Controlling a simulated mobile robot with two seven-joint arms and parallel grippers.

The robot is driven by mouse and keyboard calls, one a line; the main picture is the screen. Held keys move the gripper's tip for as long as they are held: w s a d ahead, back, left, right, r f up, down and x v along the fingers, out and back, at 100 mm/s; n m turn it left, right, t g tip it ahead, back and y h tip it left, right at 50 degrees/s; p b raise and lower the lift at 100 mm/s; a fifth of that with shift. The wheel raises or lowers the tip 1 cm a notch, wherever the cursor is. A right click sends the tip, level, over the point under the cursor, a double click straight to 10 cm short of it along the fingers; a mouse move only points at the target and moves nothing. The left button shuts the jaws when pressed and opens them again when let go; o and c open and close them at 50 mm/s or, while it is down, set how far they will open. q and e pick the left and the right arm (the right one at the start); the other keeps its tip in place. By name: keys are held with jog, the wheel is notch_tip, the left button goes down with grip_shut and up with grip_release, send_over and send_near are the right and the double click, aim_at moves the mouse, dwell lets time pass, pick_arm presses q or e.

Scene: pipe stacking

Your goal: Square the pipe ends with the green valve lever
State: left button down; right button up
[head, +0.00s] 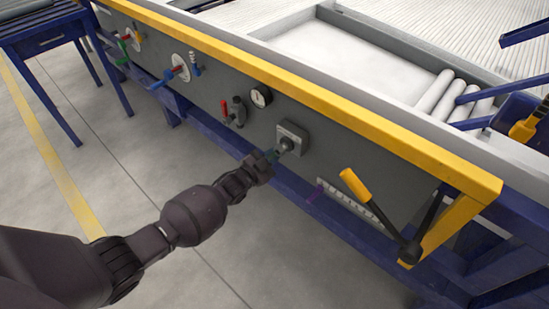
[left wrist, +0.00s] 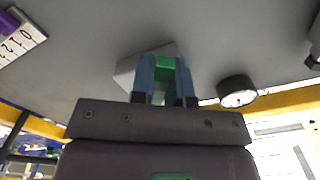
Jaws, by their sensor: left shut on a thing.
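Several pale pipes (head: 435,91) lie side by side at the right end of the white tray (head: 330,45). My right gripper is not in view.
A gauge (head: 261,97) and a red-handled valve (head: 226,109) sit left of the box. A yellow-gripped lever (head: 357,186) and a numbered scale (head: 358,190) with a purple pointer (head: 315,193) are right. Blue (head: 161,81) and green (head: 122,46) handles are farther left. The yellow rail (head: 300,82) runs above.

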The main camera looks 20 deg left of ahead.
pick_arm(q)
jog(key=shift+w+a+r+m, duration=0.15)
jog(key=shift+a+m, duration=0.1)
jog(key=shift+m, duration=0.55)
jog(key=shift+a, duration=0.1)
jog(key=c, duration=1.1)
grip_release()
jog(key=shift+r, duration=0.1)
jog(key=shift+s, duration=0.2)
jog(key=p+v, duration=0.3)
jog(key=v, duration=0.7)
jog(key=shift+s, duration=0.25)
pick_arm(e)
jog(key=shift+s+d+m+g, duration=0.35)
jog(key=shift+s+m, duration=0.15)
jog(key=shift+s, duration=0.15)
pick_arm(q)
jog(key=shift+a+r, duration=0.1)
jog(key=shift+a, duration=0.05)
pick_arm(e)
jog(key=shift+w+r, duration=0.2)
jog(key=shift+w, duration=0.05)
